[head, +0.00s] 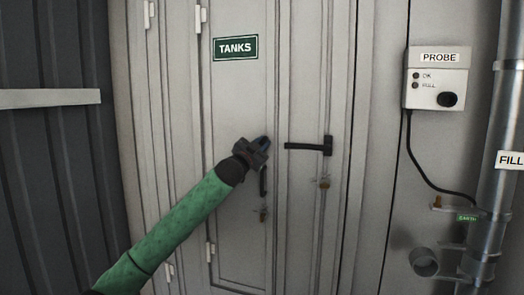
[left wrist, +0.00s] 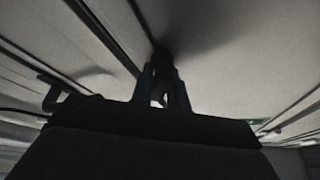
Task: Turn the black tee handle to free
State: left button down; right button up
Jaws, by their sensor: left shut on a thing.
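A black handle (head: 263,183) hangs upright directly below the gripper on this panel. Its top is hidden behind the gripper, and the held part appears to belong to it. A second black handle (head: 305,146) lies level on the right panel, its pivot end at the right. The left wrist view is dark, so the grip's detail is unclear. My right gripper is not seen.
Small brass-coloured fittings hang below both handles. At the right are a PROBE box (head: 437,78) with a hanging cable and a grey vertical pipe (head: 493,150). A dark ribbed wall (head: 60,180) stands at the left.

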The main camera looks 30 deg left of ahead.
pick_arm(q)
jog(key=n+y+b, duration=0.1)
jog(key=n, duration=0.1)
jog(key=n+y, duration=0.1)
jog(key=n, duration=0.2)
jog(key=shift+r+t+b, duration=0.1)
jog(key=shift+t+b, duration=0.2)
jog(key=shift+b, duration=0.05)
jog(key=shift+n+y, duration=0.6)
jog(key=shift+n, duration=0.3)
jog(key=shift+r+n+y+b, duration=0.1)
jog(key=shift+n+y+b, duration=0.2)
jog(key=shift+n+y, duration=0.75)
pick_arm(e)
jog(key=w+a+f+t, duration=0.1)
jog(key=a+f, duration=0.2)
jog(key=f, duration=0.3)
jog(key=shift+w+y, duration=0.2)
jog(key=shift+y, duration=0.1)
pick_arm(q)
jog(key=shift+n, duration=0.65)
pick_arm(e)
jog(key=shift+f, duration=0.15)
pick_arm(q)
jog(key=c, duration=1.4)
grip_release()
jog(key=shift+o, duration=0.2)
jog(key=shift+s+f, duration=0.1)
jog(key=shift+f, duration=0.1)
